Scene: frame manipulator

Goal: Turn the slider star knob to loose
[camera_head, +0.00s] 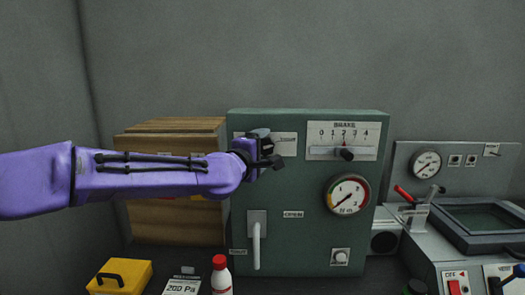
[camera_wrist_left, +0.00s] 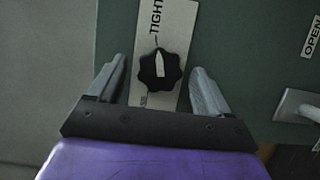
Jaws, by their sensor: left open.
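The black star knob (camera_wrist_left: 160,69) sits on a pale label plate (camera_wrist_left: 178,20) in the left wrist view. Its white pointer points toward the word TIGHT; lettering at the plate's other end is mostly cut off by my gripper. In the head view my left gripper (camera_head: 266,152) is at the upper left of the green panel (camera_head: 312,180) and hides the knob. The plate's right end (camera_head: 286,144) shows beside it. My right gripper is not in view.
The panel also carries a numbered slider scale (camera_head: 343,138), a round gauge (camera_head: 348,195), a pale lever handle (camera_head: 256,245) and a small lower knob (camera_head: 340,257). A wooden crate (camera_head: 175,125) stands behind my left arm. A yellow box (camera_head: 121,275) and red-capped bottle (camera_head: 220,277) stand in front.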

